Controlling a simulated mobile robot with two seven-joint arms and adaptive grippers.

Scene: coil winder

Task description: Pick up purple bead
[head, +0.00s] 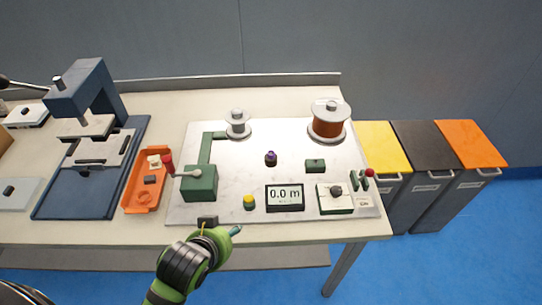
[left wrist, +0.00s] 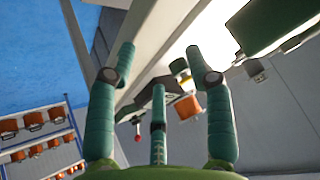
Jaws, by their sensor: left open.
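The purple bead (head: 271,158) is a small dark purple piece near the middle of the pale metal plate of the coil winder (head: 240,165). I cannot make the bead out in the left wrist view. My left gripper (head: 231,231) is at the front edge of the table, below and left of the bead in the head view and well apart from it. In the left wrist view its green fingers (left wrist: 160,75) are spread, with nothing between them. My right gripper is not in view.
A green crank box (head: 200,183), yellow button (head: 249,202) and display (head: 285,197) stand on the plate's near side. A copper wire spool (head: 328,121) stands at its back right. An orange tray (head: 146,186) lies left. Bins (head: 427,150) stand right of the table.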

